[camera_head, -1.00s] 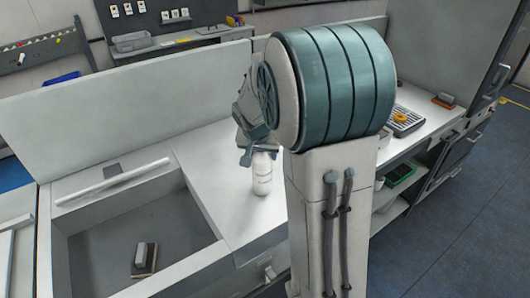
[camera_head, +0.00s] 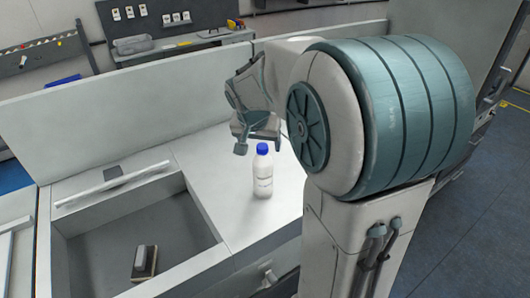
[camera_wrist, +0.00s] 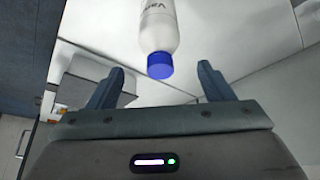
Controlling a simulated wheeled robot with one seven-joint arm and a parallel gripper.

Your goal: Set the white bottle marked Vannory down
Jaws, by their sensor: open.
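The white bottle (camera_head: 262,178) with a blue cap stands upright on the white counter (camera_head: 215,178), to the right of the sunken basin. In the wrist view the bottle (camera_wrist: 158,30) lies beyond my fingertips, its cap toward me and part of its dark label lettering showing. My gripper (camera_head: 256,146) is open and empty, above and behind the bottle in the head view. In the wrist view its two blue-grey fingers (camera_wrist: 161,78) are spread wide, apart from the bottle.
A grey basin (camera_head: 75,245) with a small block-like object (camera_head: 145,262) inside is at left. A low partition (camera_head: 130,110) runs behind the counter. My arm hides the counter's right part. Bare counter surrounds the bottle.

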